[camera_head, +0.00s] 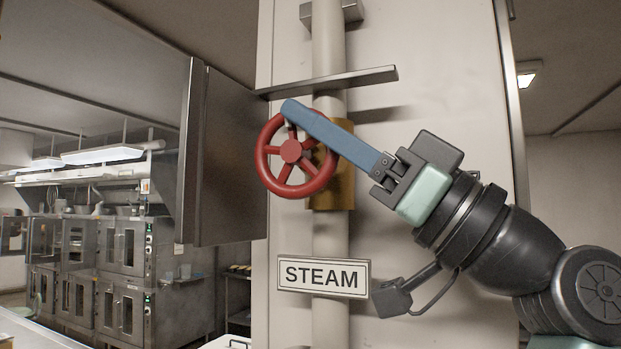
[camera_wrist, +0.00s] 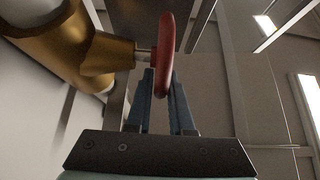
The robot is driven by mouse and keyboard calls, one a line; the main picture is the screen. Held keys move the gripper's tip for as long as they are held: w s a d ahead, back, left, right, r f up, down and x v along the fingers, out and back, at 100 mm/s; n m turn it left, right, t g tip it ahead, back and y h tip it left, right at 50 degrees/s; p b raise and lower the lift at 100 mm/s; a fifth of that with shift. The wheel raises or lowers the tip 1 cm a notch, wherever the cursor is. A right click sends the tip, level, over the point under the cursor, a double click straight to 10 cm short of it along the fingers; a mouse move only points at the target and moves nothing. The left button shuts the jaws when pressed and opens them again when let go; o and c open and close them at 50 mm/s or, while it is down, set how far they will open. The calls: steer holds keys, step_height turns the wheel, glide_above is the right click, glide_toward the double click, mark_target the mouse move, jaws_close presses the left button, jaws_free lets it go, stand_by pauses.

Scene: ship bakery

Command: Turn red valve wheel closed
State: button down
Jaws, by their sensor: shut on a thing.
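The red valve wheel (camera_head: 268,176) is a spoked ring on a brass valve body (camera_head: 341,185), set on a pale vertical pipe. In the head view my gripper (camera_head: 290,107) comes in from the right, and its long blue fingers cross the upper part of the wheel. In the wrist view the red wheel (camera_wrist: 166,50) shows edge-on, with its rim between the two blue fingers (camera_wrist: 161,92). The gripper is shut on the rim. The brass body (camera_wrist: 70,50) and the stem are to the left there. The nearer finger hides part of the upper rim in the head view.
A metal shelf or bracket (camera_head: 345,80) juts out just above the wheel and fingers. A STEAM sign (camera_head: 323,276) sits below on the pipe. An open metal cabinet door (camera_head: 226,155) stands close to the left. Steel ovens (camera_head: 125,250) stand further back.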

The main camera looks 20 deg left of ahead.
steer(key=shift+d+f+y+b, duration=0.1)
steer(key=shift+f+y+b, duration=0.2)
steer(key=shift+y+b, duration=0.6)
steer(key=shift+d+b, duration=0.1)
steer(key=shift+b, duration=0.2)
steer(key=shift+r, duration=0.2)
steer(key=c, duration=0.8)
jaws_free()
steer(key=shift+f, duration=0.1)
